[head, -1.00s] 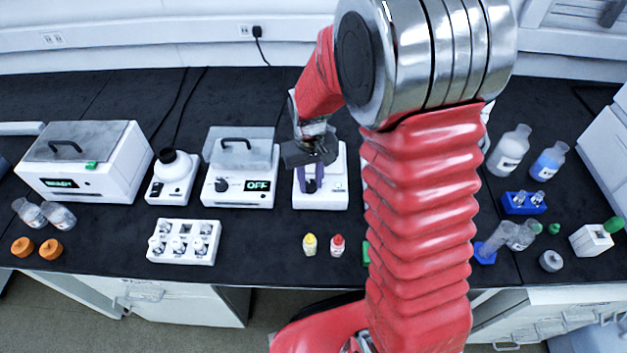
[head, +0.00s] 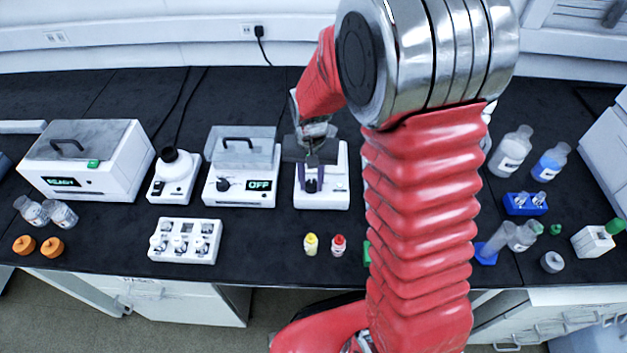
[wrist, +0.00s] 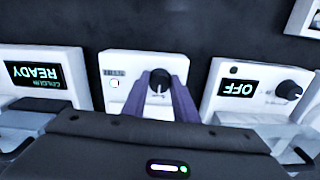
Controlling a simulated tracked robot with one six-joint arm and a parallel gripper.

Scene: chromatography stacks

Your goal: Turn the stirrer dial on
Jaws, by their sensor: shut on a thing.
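The stirrer (head: 330,199) is a small white box on the bench, below my gripper (head: 313,180). In the wrist view, upside down, its pale front panel (wrist: 122,65) carries a round black dial (wrist: 158,80) with a white pointer line, which points down in that picture. A small label and a round mark sit beside the dial. My gripper's two purple fingers (wrist: 160,84) stand on either side of the dial and are shut on it. In the head view the dial (head: 312,187) is a dark spot between the fingers.
A white unit with a clear lid and an OFF display (head: 258,186) stands close on the left. A READY unit (wrist: 35,75) is on the stirrer's other side, mostly behind my arm in the head view. Yellow-capped (head: 311,246) and red-capped (head: 338,247) vials stand in front.

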